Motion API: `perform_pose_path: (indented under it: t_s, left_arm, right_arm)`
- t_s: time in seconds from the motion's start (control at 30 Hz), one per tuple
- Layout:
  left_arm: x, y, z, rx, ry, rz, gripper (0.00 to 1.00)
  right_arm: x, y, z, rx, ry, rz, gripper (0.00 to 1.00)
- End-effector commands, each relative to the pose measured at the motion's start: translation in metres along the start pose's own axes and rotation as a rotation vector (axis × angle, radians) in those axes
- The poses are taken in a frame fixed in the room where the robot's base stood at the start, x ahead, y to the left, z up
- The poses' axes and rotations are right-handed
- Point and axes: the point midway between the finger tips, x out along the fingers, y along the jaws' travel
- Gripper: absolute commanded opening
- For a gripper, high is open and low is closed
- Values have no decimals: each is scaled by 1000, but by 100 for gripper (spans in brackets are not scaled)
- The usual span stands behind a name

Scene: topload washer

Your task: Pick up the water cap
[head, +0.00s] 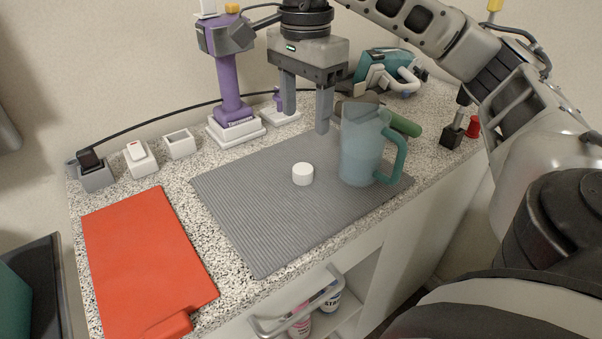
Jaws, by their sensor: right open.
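A small white round cap (302,174) lies on the grey ribbed mat (262,208), near the mat's middle. A translucent blue-grey pitcher (360,148) with a teal handle stands upright on the mat, just right of the cap. My right gripper (305,118) points down over the back part of the mat, above and behind the cap. Its two fingers are apart with nothing between them, and it does not touch the cap. The right finger is close to the pitcher's upper left side; I cannot tell if they touch. My left gripper is not in view.
A red board (145,260) lies at the left of the speckled counter (180,190). A purple device (228,85) stands at the back, with small white boxes (140,157) to its left. A teal power tool (385,72) lies behind the pitcher. The mat's front left is clear.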

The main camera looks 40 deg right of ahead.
Motion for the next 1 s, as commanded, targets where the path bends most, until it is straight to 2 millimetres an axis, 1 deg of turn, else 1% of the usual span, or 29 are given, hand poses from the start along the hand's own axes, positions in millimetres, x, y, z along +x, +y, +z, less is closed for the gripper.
perform_pose_path:
  t_s: [0.03,0.1,0.23,0.47,0.7,0.8,1.0]
  left_arm:
    - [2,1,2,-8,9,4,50]
    - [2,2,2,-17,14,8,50]
    - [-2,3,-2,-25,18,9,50]
    - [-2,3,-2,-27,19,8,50]
    - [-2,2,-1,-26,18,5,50]
    - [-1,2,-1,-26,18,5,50]
    - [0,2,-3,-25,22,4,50]
  right_arm:
    - [17,0,0,0,0,4,57]
    - [30,0,0,1,0,3,57]
    - [44,0,1,0,-1,2,57]
    - [59,1,2,-1,-1,1,57]
    - [94,3,7,0,-2,2,57]
    - [102,3,7,1,-2,0,57]
    - [104,2,7,0,-3,-1,57]
